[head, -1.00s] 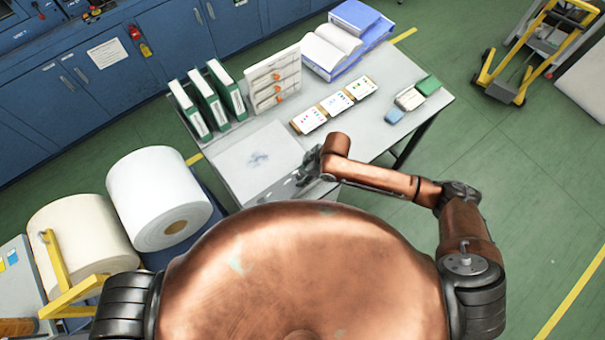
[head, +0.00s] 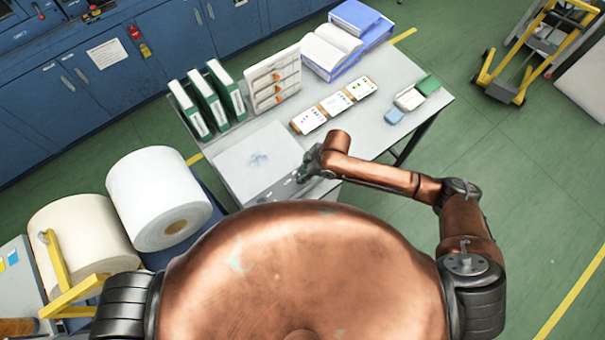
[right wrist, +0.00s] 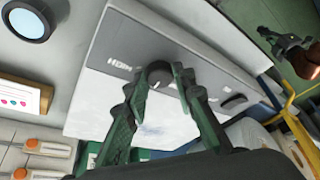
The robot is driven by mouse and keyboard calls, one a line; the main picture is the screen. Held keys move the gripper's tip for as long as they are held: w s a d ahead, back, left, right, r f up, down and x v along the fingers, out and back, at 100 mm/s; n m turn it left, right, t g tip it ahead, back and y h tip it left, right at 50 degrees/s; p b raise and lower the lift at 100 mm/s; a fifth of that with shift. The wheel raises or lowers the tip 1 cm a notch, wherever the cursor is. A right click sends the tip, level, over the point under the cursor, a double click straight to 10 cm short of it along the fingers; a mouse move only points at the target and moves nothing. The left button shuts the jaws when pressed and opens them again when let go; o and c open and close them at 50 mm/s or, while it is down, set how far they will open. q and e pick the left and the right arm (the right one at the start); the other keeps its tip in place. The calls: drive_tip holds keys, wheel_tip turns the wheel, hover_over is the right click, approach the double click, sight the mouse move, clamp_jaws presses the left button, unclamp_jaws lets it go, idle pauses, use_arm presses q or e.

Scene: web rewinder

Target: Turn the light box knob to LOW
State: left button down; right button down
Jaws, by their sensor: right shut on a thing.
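The light box (head: 243,150) lies on the table, with a pale lit top and a grey control panel along its near edge. Its dark round knob (right wrist: 158,77) shows in the right wrist view, with a small white mark on it. Lettering that seems to read HIGH is on the panel beside it. My right gripper (right wrist: 166,75) is shut on the knob, one finger on each side. In the head view the right gripper (head: 310,165) is over the panel, and the knob is hidden. A dark, copper-linked shape, probably my left gripper (right wrist: 283,43), is small at the right wrist view's upper right.
A black rocker switch (right wrist: 233,101) sits on the panel beside the knob. Large paper rolls (head: 160,200) are at left.

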drive_tip(key=shift+w+n+g, duration=0.2)
drive_tip(key=shift+n+g, duration=0.2)
drive_tip(key=shift+n, duration=0.7)
drive_tip(key=n+g, duration=0.1)
drive_tip(key=n, duration=0.1)
drive_tip(key=shift+w+n+b, duration=0.1)
drive_tip(key=shift+n+b, duration=0.25)
drive_tip(key=shift+n, duration=0.05)
drive_tip(key=n+g+b, duration=0.1)
drive_tip(key=n, duration=0.2)
drive_tip(key=shift+a+f+h+b, duration=0.1)
drive_tip(key=shift+h+b, duration=0.2)
drive_tip(key=shift+b, duration=0.1)
drive_tip(key=shift+w+a+n+g+h+b, duration=0.1)
drive_tip(key=shift+n+g+h+b, duration=0.15)
drive_tip(key=shift+n+b, duration=0.4)
drive_tip(key=shift+n+g+h+b, duration=0.2)
drive_tip(key=shift+n+g+h, duration=0.05)
drive_tip(key=shift+n, duration=0.7)
drive_tip(key=c, duration=1.6)
unclamp_jaws()
